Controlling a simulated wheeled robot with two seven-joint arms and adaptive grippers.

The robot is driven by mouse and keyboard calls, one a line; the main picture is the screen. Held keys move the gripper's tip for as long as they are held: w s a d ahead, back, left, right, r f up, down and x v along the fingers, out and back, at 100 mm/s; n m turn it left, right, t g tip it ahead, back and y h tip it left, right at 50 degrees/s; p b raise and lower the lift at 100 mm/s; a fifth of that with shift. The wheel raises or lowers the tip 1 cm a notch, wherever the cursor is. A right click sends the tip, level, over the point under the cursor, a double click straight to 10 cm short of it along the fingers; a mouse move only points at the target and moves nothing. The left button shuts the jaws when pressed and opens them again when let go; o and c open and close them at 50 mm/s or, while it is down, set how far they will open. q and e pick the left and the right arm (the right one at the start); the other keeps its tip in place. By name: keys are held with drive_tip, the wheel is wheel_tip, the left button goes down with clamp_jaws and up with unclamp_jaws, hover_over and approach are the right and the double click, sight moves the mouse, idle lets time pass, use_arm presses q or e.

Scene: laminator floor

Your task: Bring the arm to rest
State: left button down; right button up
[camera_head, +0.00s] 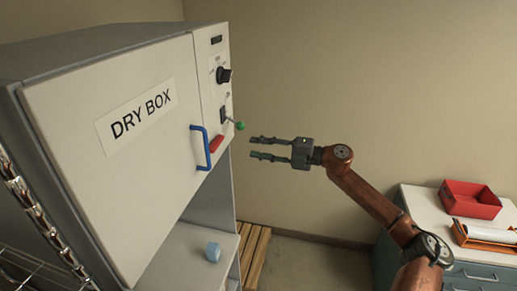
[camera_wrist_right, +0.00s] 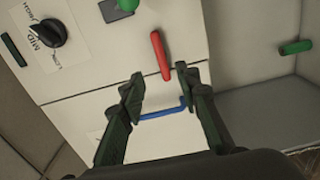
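My right arm reaches in from the lower right in the head view. Its gripper (camera_head: 253,148) is open and empty, held in the air to the right of the dry box (camera_head: 70,120). The gripper's two fingers also show apart in the right wrist view (camera_wrist_right: 160,80), with the box's front beyond them. The dry box has a blue door handle (camera_head: 200,148), a red bar (camera_head: 216,143), a green-knobbed lever (camera_head: 239,126) and a black dial (camera_head: 223,75). The door looks closed. My left gripper is not in view.
A wooden slatted pallet (camera_head: 254,252) lies on the floor. At right, a drawer cabinet (camera_head: 425,206) bears a red bin (camera_head: 470,200) and an orange tray (camera_head: 488,236).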

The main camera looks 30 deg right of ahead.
idle(0.4)
